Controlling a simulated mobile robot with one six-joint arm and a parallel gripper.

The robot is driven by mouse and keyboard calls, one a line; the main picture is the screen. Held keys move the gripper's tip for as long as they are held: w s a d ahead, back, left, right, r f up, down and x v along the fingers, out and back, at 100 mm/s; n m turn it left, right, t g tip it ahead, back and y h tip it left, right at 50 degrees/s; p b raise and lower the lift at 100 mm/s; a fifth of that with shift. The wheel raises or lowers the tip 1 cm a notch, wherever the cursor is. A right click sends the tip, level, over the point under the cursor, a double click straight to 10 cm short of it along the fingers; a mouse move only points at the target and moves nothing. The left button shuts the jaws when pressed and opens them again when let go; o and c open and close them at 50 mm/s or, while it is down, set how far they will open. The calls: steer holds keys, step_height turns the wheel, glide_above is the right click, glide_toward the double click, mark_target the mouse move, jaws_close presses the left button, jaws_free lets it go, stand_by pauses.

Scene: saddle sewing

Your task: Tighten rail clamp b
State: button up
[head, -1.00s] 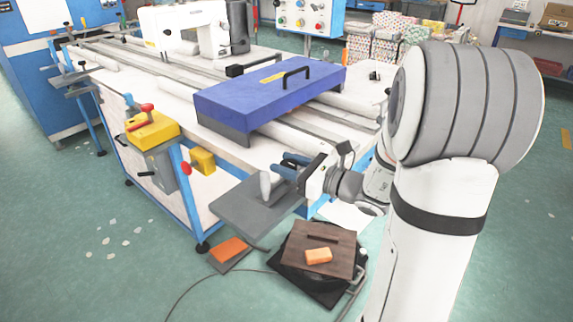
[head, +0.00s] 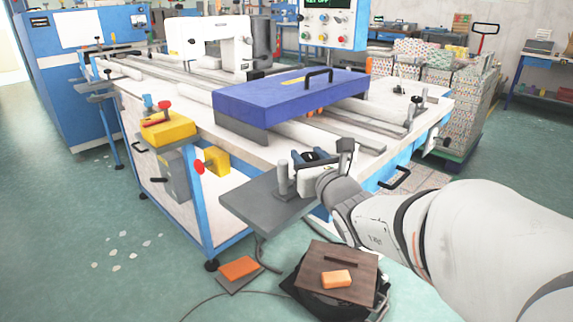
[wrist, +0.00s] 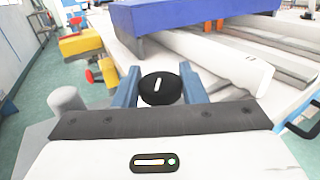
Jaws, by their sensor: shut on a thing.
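A round black knob (wrist: 160,92) with a white mark on top sits between the two blue fingers of my gripper (wrist: 158,80) in the wrist view. My gripper is shut on it. In the head view my gripper (head: 308,157) is at the near table edge, above the grey shelf, with the dark knob partly hidden between the fingers. No label shows, so I cannot tell whether the knob belongs to rail clamp b. Another small clamp-like fitting with a dark top (head: 416,105) stands at the right end of the table.
A grey post (head: 283,180) stands on the grey shelf (head: 250,205), close left of my gripper. The blue cover (head: 290,100) lies across the rails behind it. A yellow box (head: 168,130) is at the left corner. A brown board (head: 340,270) with an orange block lies below.

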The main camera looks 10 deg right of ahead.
mark_target(309, 155)
steer(key=shift+f+m+h+b, duration=0.1)
steer(key=shift+m+h+b, duration=0.2)
steer(key=shift+h+b, duration=0.35)
steer(key=o, duration=1)
step_height(309, 155, up, 10)
steer(key=p, duration=0.5)
steer(key=shift+p, duration=0.4)
